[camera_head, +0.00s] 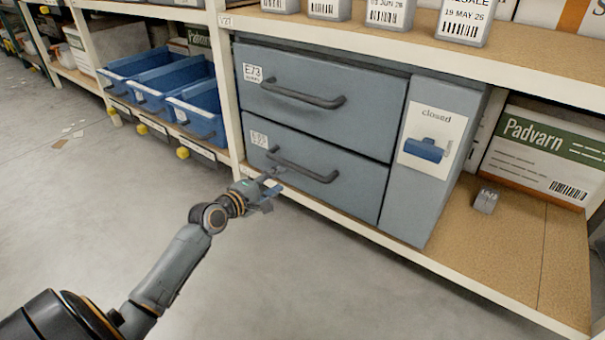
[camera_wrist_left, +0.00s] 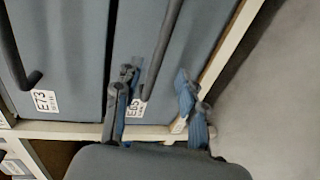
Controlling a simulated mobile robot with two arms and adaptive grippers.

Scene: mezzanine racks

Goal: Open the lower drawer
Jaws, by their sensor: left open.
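A grey-blue cabinet with two drawers stands on the rack's lower shelf. The upper drawer (camera_head: 320,101) is labelled E73 and looks shut. The lower drawer (camera_head: 345,187) also looks shut, with its dark bar handle (camera_head: 303,166) across the front. In the left wrist view the lower drawer's handle (camera_wrist_left: 161,50) runs up from between the finger region. My left gripper (camera_head: 273,186) is open at the left end of that handle. Its two fingers (camera_wrist_left: 157,98) show in the wrist view, one close beside the handle, the other over the shelf edge. Contact cannot be told. My right gripper is not in view.
Blue bins (camera_head: 200,108) sit on the shelf left of the cabinet. A panel with a "closed" sign (camera_head: 432,141) flanks the drawers on the right. A Padvarn box (camera_head: 545,152) and a small grey block (camera_head: 486,200) are further right. The floor in front is clear.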

